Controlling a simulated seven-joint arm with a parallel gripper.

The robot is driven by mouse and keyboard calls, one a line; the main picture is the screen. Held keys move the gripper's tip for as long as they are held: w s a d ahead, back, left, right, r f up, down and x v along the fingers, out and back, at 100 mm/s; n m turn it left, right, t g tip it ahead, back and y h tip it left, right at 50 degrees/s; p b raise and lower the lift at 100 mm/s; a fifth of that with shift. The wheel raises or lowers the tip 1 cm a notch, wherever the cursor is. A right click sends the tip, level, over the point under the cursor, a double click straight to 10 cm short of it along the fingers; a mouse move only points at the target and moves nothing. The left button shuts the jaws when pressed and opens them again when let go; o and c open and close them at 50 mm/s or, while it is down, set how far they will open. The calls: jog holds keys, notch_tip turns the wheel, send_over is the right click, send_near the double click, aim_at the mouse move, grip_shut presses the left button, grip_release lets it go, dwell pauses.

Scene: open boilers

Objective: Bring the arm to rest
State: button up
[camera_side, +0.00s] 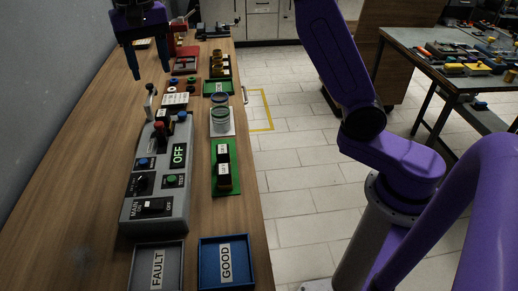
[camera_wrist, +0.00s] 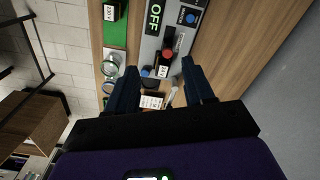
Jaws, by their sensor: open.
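My purple arm's gripper (camera_side: 151,74) is at the upper left of the side view, held above the wooden workbench (camera_side: 88,150). Its two dark blue fingers point down, spread apart, with nothing between them. The gripper also shows in the wrist view (camera_wrist: 160,68), open over the end of the grey control box. The grey control box (camera_side: 148,190) carries an OFF label, switches and a red knob. A metal lever (camera_side: 150,100) stands at its far end, near and below the gripper. I cannot tell the exact height of the fingertips above the bench.
The FAULT tray (camera_side: 157,265) and the blue GOOD tray (camera_side: 226,262) lie at the near end. A green board (camera_side: 225,180) and glass jars (camera_side: 219,118) stand right of the box. A grey wall runs along the left. A side table (camera_side: 450,50) with tools is at right.

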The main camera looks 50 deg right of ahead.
jog(key=s+d+f+n, duration=0.4)
jog(key=s+d+n, duration=0.1)
jog(key=s, duration=0.6)
jog(key=s+d+f+n, duration=0.5)
jog(key=s+n, duration=0.1)
jog(key=s, duration=0.5)
jog(key=s+d+f+n, duration=0.4)
jog(key=s+d+n, duration=0.1)
jog(key=s, duration=0.7)
jog(key=shift+d+f+n, duration=0.25)
jog(key=shift+n, duration=0.25)
